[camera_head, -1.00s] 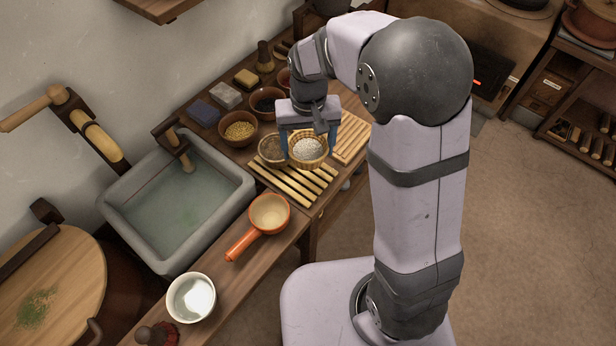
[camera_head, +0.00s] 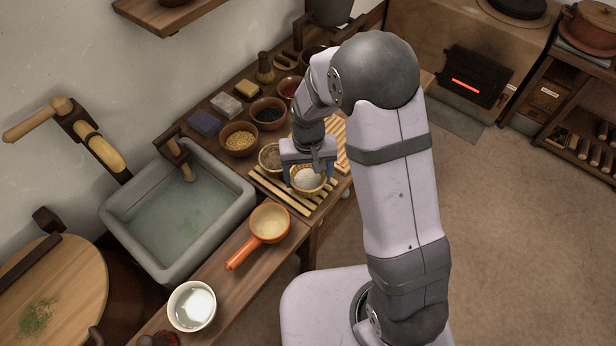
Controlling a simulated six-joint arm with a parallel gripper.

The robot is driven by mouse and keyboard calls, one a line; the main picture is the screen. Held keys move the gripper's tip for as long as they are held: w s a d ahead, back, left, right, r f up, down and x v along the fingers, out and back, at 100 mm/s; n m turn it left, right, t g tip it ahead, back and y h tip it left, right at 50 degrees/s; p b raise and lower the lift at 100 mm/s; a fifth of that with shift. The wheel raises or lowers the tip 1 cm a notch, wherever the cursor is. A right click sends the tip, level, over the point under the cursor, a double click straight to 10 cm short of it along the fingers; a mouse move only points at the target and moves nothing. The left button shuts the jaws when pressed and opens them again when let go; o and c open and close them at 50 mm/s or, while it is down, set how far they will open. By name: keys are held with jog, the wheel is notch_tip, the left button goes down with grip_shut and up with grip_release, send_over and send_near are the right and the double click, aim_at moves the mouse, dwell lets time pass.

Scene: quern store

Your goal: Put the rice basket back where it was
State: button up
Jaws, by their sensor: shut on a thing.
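The rice basket (camera_head: 308,180) is a small round wicker basket with white rice in it. My gripper (camera_head: 309,171) is shut on it, with one blue finger at each side of its rim. The basket is over or on the near part of the slatted wooden rack (camera_head: 276,192); I cannot tell whether it touches the slats. A second slatted rack (camera_head: 340,142) lies farther back, partly hidden by my arm.
A bowl of brownish grain (camera_head: 270,157) stands just left of the basket. Bowls of yellow grain (camera_head: 239,138) and dark beans (camera_head: 268,113) are behind.

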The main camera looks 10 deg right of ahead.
aim_at(308, 181)
jog(key=shift+f, duration=0.55)
jog(key=shift+f, duration=0.15)
jog(key=o, duration=1.2)
notch_tip(308, 181, up, 12)
jog(key=b, duration=0.2)
jog(key=s+d, duration=0.3)
jog(key=s, duration=0.2)
jog(key=s+d+f, duration=0.1)
jog(key=s+d, duration=0.2)
jog(key=s, duration=0.2)
jog(key=s+d, duration=0.3)
jog(key=s, duration=0.3)
jog(key=shift+f, duration=0.4)
jog(key=shift+a, duration=0.1)
